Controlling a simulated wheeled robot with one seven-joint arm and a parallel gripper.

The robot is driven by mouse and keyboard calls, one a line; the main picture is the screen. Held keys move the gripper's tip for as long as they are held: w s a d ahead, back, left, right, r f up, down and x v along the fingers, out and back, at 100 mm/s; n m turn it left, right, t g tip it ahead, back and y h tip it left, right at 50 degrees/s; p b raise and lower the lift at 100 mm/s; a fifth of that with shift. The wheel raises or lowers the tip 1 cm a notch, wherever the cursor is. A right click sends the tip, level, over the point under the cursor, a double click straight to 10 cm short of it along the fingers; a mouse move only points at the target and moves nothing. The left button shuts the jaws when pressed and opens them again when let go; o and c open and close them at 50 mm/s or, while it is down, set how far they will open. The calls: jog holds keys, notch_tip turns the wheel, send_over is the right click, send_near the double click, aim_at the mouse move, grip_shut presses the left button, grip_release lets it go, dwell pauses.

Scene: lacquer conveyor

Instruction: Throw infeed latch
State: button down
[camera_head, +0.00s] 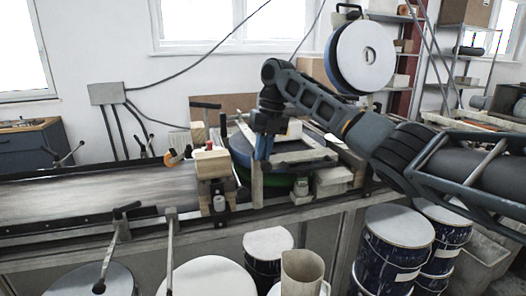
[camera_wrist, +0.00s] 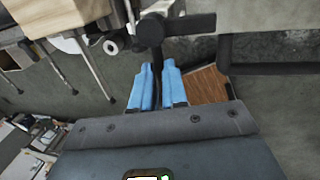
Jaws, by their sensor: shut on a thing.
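My gripper (camera_head: 263,152) points down over the conveyor, beside wooden blocks and a round blue and green part. In the wrist view its blue fingers (camera_wrist: 157,70) are close together, with a thin dark shaft (camera_wrist: 156,60) between them. The shaft leads to a black bar with a round end (camera_wrist: 150,30) just past the fingertips. The gripper is shut on this dark handle, which may be the infeed latch; no label shows. In the head view the gripped part is too small to make out. A black T-shaped handle (camera_head: 205,106) stands to the left of the gripper.
The conveyor belt (camera_head: 100,192) runs left and is bare. Wooden blocks (camera_head: 212,163) and an orange-ended part (camera_head: 173,157) sit left of my gripper. Metal levers (camera_head: 169,240) stick out in front. Drums (camera_head: 398,235) and a beige jug (camera_head: 301,272) stand below.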

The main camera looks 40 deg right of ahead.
jog(key=shift+d+r, duration=0.1)
jog(key=c, duration=1.2)
grip_release()
jog(key=shift+o, duration=0.2)
notch_tip(320, 180, up, 8)
jog(key=d+b, duration=0.1)
jog(key=shift+s+d+f, duration=0.2)
jog(key=shift+s, duration=0.05)
